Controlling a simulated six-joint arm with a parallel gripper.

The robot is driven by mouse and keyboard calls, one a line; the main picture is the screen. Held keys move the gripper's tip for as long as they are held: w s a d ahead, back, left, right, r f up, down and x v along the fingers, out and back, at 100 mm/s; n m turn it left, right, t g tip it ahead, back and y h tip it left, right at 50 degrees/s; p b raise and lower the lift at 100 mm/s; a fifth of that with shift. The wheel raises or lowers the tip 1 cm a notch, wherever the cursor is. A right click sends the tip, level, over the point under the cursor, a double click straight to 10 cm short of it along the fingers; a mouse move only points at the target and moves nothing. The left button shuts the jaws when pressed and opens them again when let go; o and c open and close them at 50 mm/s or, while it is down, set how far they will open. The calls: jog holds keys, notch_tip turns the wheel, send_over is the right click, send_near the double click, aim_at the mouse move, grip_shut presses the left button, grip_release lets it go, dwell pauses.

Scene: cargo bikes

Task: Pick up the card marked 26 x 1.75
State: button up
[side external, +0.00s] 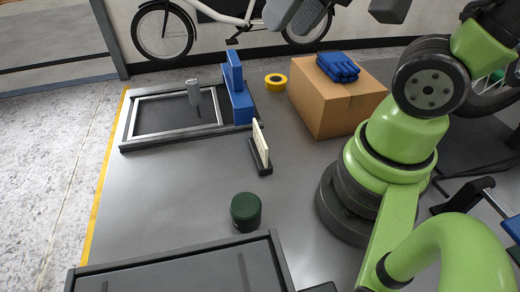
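A pale upright card (260,143) stands in a dark low holder (263,168) near the middle of the grey table. It is seen nearly edge-on, and any marking on it is too small to read. My gripper (296,16) shows only in part at the top edge of the picture, cut off by the frame. It is apart from the card. Its grey fingers overlap in this view, so I cannot tell whether they are open or shut, and I see nothing held.
A cardboard box (318,108) with blue gloves (338,67) stands right of the card. A black-framed tray (132,133) with a blue block (237,98) lies left. Yellow tape (276,81) is behind. A green canister (246,211) and dark tray (175,262) are in front.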

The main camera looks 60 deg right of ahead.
aim_at(260, 132)
jog(key=w+d+f+m+g, duration=0.1)
jog(key=w+f+g, duration=0.1)
jog(key=f, duration=0.4)
jog(key=w+d+f+m+g+h, duration=0.1)
jog(key=f+g, duration=0.1)
jog(key=f, duration=0.5)
jog(key=w+f+m+g, duration=0.1)
jog(key=w+f, duration=0.1)
jog(key=f, duration=0.5)
jog(key=shift+w+d+f+m+g, duration=0.2)
jog(key=shift+w+d+m+g, duration=0.1)
jog(key=shift+d+g, duration=0.1)
jog(key=shift+w+a+f, duration=0.1)
jog(key=shift+a+f, duration=0.05)
jog(key=shift+f, duration=1.4)
jog(key=shift+a+f, duration=0.1)
jog(key=shift+f, duration=1.45)
grip_shut()
